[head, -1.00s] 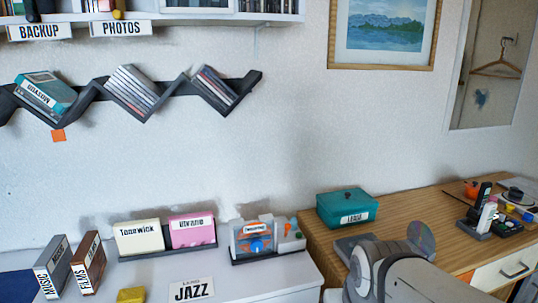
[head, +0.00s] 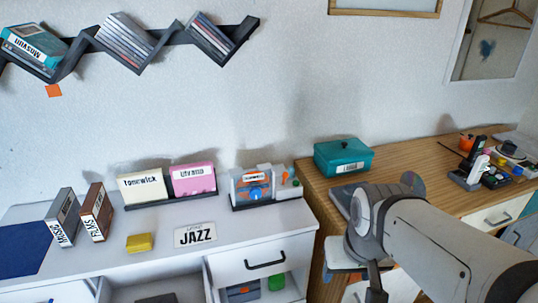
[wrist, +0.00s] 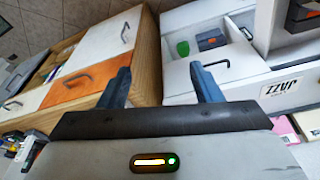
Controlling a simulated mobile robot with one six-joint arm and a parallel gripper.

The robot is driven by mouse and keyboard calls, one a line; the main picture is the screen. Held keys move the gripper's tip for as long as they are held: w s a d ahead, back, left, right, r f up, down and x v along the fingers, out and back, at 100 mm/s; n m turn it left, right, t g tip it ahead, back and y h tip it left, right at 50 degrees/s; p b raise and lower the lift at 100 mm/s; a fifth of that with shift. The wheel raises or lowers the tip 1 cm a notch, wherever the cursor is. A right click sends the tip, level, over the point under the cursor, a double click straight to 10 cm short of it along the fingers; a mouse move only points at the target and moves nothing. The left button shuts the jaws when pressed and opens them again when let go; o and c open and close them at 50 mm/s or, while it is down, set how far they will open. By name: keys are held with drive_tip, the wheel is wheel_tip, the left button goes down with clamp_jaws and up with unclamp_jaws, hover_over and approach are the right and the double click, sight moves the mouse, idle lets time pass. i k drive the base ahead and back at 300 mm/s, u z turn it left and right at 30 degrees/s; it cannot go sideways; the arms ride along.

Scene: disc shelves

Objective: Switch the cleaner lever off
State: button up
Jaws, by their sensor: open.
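The lever's exact position is too small to tell. My gripper (wrist: 162,85) is open and empty in the wrist view, its two blue-grey fingers apart over the cabinet fronts. In the head view my arm is to the right of and nearer than the machine. The machine is not clearly visible in the wrist view.
A cream box (head: 143,187) and a pink box (head: 193,180) stand left of the machine. A teal box (head: 343,158) sits on the wooden desk (head: 420,172). An open compartment holds a green item (wrist: 183,48).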

sight(285, 175)
drive_tip(key=k, duration=1.25)
drive_tip(key=z, duration=0.4)
drive_tip(key=i, duration=1.7)
drive_tip(key=u, duration=0.4)
